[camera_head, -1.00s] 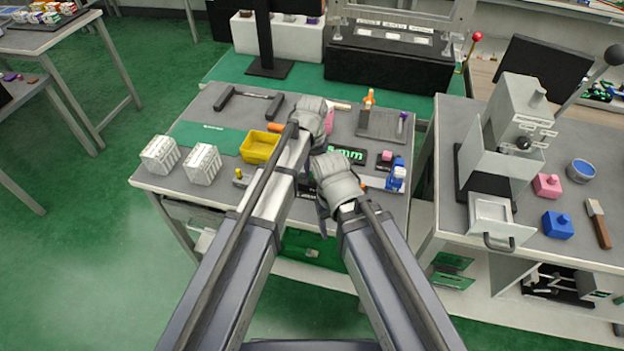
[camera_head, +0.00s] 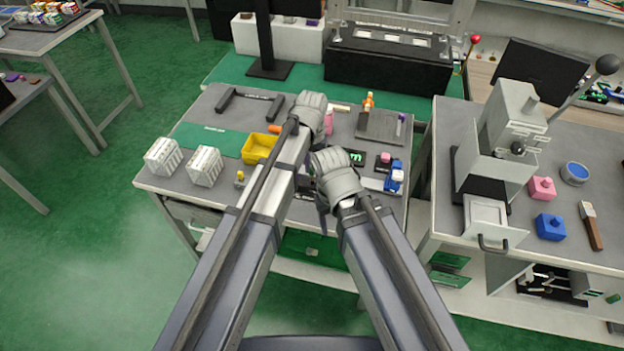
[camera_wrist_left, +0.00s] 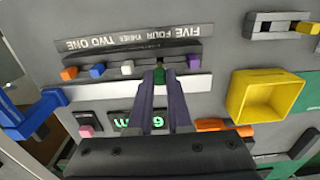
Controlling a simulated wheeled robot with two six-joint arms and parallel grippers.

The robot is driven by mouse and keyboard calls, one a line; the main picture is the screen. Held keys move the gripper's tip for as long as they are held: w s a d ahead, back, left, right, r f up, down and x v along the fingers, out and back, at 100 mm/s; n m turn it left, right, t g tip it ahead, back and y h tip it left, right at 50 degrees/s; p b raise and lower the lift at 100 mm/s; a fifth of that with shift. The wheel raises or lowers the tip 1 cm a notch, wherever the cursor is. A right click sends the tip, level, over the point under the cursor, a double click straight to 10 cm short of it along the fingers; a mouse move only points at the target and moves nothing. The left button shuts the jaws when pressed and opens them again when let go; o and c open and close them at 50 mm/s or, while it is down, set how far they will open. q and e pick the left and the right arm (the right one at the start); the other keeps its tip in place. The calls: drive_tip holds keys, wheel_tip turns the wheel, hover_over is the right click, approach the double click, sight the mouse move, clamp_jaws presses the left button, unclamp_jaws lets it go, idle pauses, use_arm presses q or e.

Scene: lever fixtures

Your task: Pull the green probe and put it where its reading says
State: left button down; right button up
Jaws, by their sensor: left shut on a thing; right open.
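In the left wrist view, the two dark fingers of my left gripper (camera_wrist_left: 163,88) are shut on the green probe (camera_wrist_left: 160,75). It stands at the dark rack (camera_wrist_left: 112,58), in line with orange, blue, white and purple pieces; I cannot tell whether it is still seated. A label strip with number words (camera_wrist_left: 130,42) reads upside down behind the rack. A display with green characters (camera_wrist_left: 137,121) is partly hidden by the fingers; its digit is unclear. In the head view, the display (camera_head: 357,157) is partly covered by my open right gripper (camera_head: 324,205), nearer and lower than the left.
A yellow bin (camera_head: 259,148) stands left of the grippers, with two white slotted boxes (camera_head: 205,165) further left. A blue and white device (camera_head: 395,177) is at the right. A second bench (camera_head: 560,250) holds a grey machine and pink and blue blocks.

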use_arm(q)
drive_tip(key=shift+r+p, duration=0.5)
drive_tip(key=shift+r, duration=0.2)
use_arm(e)
drive_tip(key=shift+r, duration=0.65)
use_arm(q)
drive_tip(key=shift+r+p, duration=1.05)
use_arm(e)
wheel_tip(320, 180, up, 2)
use_arm(q)
drive_tip(key=shift+f, duration=0.1)
